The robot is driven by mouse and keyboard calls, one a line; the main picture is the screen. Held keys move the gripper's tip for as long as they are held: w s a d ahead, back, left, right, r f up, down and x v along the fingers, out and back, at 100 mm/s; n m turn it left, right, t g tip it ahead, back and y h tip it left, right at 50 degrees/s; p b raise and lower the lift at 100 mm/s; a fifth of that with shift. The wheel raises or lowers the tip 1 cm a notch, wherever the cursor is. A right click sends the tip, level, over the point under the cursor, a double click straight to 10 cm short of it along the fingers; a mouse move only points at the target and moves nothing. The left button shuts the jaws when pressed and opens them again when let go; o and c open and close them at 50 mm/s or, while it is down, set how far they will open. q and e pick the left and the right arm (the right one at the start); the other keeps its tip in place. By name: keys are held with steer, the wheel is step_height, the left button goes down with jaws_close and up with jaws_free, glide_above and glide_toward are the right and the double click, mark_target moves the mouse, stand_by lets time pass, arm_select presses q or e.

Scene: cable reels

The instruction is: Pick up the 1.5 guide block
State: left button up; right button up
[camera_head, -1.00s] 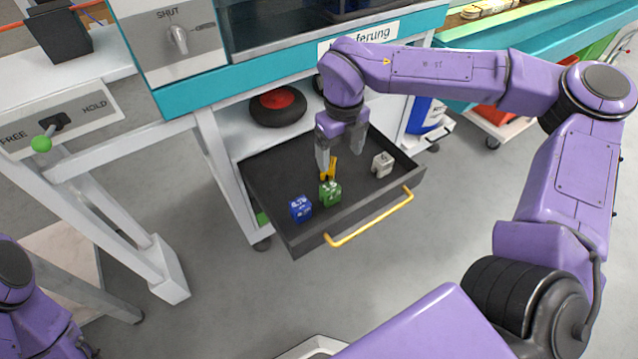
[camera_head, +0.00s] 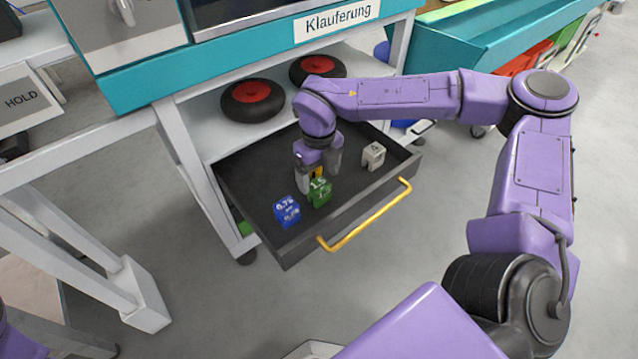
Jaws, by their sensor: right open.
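A green block (camera_head: 319,192) with white marking, which looks like 1.5 but is small, stands in the open dark drawer (camera_head: 248,180). A yellow piece (camera_head: 318,172) shows just behind it, mostly hidden by my right gripper. A blue block (camera_head: 286,211) marked 0.75 stands to the left, and a whitish-grey block (camera_head: 373,156) stands to the right. My right gripper (camera_head: 319,181) is open and points down into the drawer. Its fingers are on either side of the yellow piece, close behind the green block. I cannot tell whether they touch anything. My left gripper is out of view.
The drawer has a yellow handle (camera_head: 366,216) at its front and raised walls all round. Two black and red reels (camera_head: 252,99) lie on the shelf behind. The teal bench edge (camera_head: 150,90) is above. The grey floor in front is clear.

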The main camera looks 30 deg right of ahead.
step_height(320, 180, down, 3)
steer(key=shift+d+r, duration=0.1)
steer(key=shift+r, duration=0.15)
steer(key=shift+c, duration=0.3)
steer(key=c, duration=1.1)
